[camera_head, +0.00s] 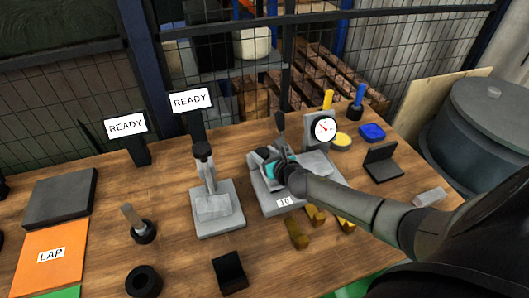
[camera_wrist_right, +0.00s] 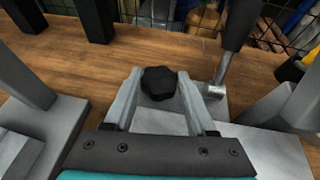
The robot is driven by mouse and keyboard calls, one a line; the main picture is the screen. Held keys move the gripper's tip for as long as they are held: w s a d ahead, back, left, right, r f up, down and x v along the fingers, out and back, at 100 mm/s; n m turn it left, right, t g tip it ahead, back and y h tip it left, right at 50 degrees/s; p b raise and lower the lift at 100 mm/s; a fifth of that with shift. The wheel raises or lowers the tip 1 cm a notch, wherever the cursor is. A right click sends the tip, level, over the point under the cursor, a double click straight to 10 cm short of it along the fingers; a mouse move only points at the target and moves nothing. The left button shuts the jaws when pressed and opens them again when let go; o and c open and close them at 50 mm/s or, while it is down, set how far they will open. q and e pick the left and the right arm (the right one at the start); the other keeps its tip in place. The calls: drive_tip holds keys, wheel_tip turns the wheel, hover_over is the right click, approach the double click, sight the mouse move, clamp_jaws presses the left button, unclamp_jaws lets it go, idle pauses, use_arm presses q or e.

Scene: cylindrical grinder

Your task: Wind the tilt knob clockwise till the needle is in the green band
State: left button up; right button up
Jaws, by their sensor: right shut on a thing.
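The grey fixture (camera_head: 272,203) with a small number label stands on the wooden bench. My right gripper (camera_head: 277,157) reaches down over it from the right and hides much of it. In the wrist view the two fingers of my right gripper (camera_wrist_right: 158,94) are closed on a black faceted knob (camera_wrist_right: 159,83), which I take for the tilt knob. A round white dial (camera_head: 324,128) with a dark needle and a red mark stands just behind and to the right. The needle is too small to place against a green band. My left gripper is not in view.
A black-handled lever (camera_wrist_right: 232,40) rises close to the right finger. A second grey stand (camera_head: 216,210) is left of the fixture. Brass blocks (camera_head: 297,234) lie in front. Two READY signs (camera_head: 126,125) stand at the back left. A mesh fence closes the rear.

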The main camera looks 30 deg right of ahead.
drive_tip(key=m+h, duration=0.1)
drive_tip(key=m+h+p, duration=0.1)
drive_tip(key=shift+a+g+h, duration=0.25)
drive_tip(key=shift+g+h, duration=0.05)
drive_tip(key=shift+h, duration=0.1)
drive_tip(key=shift+m+g+h, duration=0.4)
drive_tip(key=shift+m+h, duration=0.4)
drive_tip(key=shift+m, duration=0.2)
drive_tip(key=o, duration=1.4)
drive_tip(key=p+v, duration=0.4)
drive_tip(key=v, duration=1.1)
drive_tip(key=shift+a+p, duration=0.15)
drive_tip(key=shift+p, duration=0.25)
